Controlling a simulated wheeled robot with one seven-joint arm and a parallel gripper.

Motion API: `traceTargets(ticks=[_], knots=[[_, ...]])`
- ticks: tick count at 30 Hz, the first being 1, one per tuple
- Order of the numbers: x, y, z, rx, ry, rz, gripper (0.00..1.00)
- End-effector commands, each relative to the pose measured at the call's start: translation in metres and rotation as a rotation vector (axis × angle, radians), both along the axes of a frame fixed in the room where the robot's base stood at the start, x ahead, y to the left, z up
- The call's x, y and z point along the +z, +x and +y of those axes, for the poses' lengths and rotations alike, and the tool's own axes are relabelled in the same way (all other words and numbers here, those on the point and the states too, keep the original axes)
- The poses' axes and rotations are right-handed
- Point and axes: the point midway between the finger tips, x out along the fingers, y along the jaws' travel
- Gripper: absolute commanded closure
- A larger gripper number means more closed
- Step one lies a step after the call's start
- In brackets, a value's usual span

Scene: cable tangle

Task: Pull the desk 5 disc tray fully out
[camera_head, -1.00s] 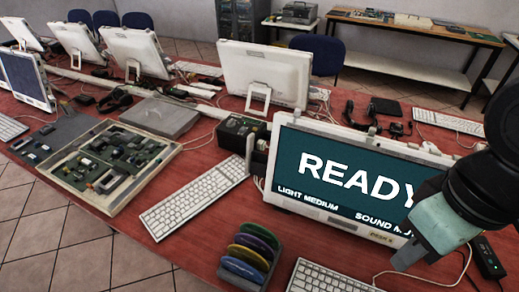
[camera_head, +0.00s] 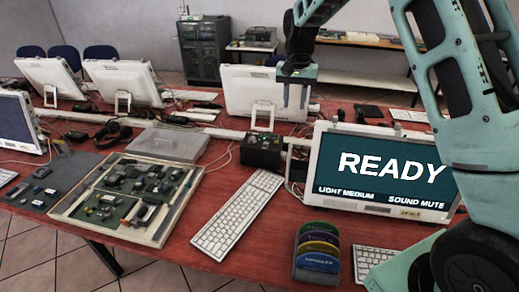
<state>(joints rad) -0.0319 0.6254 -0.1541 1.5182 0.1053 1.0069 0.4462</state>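No part that I can surely name as the desk 5 disc tray shows in the head view; I read no desk number. The nearest monitor (camera_head: 335,168) is white and its screen reads READY, LIGHT MEDIUM and SOUND MUTE. A black box (camera_head: 262,152) stands to its left, behind a white keyboard (camera_head: 238,214). My gripper (camera_head: 295,100) points down, in front of the middle white monitor (camera_head: 238,92) in the picture, above and right of the black box. Its two thin fingers look apart, with nothing between them. My arm covers the right side of the picture.
A rack of coloured discs (camera_head: 317,256) stands at the red table's (camera_head: 185,258) front edge. A circuit board tray (camera_head: 68,208) and a grey flat case (camera_head: 168,145) lie to the left. Cables run behind the keyboard. More monitors stand at the back left.

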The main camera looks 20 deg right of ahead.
Motion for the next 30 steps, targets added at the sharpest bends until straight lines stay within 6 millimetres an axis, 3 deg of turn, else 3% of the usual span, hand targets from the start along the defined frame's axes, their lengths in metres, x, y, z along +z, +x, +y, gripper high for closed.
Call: traceTargets(ticks=[5,24,30], knots=[[-0.019,-0.001,0.000,-0.001,0.001,0.004,0.67],[-0.146,-0.001,0.001,0.002,0.001,0.003,0.67],[-0.166,0.000,0.001,0.003,0.001,0.000,0.67]])
